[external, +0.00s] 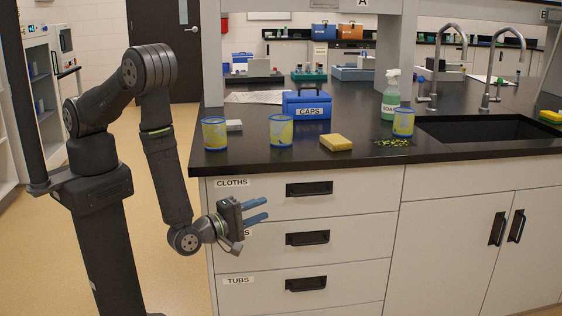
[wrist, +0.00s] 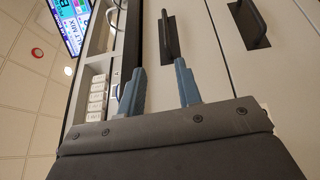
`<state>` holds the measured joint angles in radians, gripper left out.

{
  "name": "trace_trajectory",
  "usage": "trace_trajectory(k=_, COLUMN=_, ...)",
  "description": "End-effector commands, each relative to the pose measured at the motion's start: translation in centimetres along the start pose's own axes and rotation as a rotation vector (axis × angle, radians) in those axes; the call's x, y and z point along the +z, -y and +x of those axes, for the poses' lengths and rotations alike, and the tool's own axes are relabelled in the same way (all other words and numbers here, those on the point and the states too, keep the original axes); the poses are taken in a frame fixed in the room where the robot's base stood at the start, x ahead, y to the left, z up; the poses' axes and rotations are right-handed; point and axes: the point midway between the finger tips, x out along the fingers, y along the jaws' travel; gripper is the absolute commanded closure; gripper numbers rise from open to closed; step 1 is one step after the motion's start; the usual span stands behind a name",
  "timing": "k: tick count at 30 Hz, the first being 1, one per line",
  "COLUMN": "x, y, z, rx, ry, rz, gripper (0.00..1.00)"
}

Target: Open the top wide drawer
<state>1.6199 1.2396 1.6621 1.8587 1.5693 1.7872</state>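The top wide drawer (external: 265,200) is the white front labelled CLOTHS, and it looks closed. Its black bar handle (external: 309,189) is right of my gripper (external: 262,209) in the external view. My gripper is open and empty, its blue-grey fingers one above the other, pointing right toward the drawer fronts and apart from the handle. In the wrist view, which is turned sideways, the two fingers (wrist: 160,87) are spread, and a dark handle (wrist: 168,38) lies ahead between them; it appears to be the top drawer's.
A middle drawer handle (external: 307,238) and the TUBS drawer handle (external: 305,284) are below. The black countertop (external: 255,160) above holds several yellow-and-blue cups, a sponge (external: 336,142), a blue CAPS box (external: 307,104) and a spray bottle (external: 391,95). Cupboard doors (external: 450,240) are at right.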

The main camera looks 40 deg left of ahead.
Motion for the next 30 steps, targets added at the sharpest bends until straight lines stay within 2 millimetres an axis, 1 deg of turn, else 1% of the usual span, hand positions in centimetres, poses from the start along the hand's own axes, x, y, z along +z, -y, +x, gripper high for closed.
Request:
trace_trajectory(k=1, x=-0.5, y=0.6, z=0.0, rx=0.002, ry=0.025, rz=0.071, gripper=0.68)
trace_trajectory(k=4, x=-0.9, y=1.1, z=0.0, rx=0.007, ry=0.059, rz=0.159, gripper=0.68)
trace_trajectory(k=8, x=-1.0, y=1.3, z=0.6, rx=0.009, ry=0.069, rz=0.187, gripper=0.68)
trace_trajectory(k=11, x=-0.9, y=1.3, z=1.8, rx=0.008, ry=0.067, rz=0.186, gripper=0.68)
trace_trajectory(k=14, x=-0.8, y=1.2, z=3.7, rx=0.009, ry=0.064, rz=0.183, gripper=0.68)
trace_trajectory(k=24, x=-0.3, y=1.2, z=11.2, rx=0.009, ry=0.064, rz=0.181, gripper=0.68)
trace_trajectory(k=30, x=0.0, y=1.2, z=14.9, rx=0.009, ry=0.065, rz=0.181, gripper=0.68)
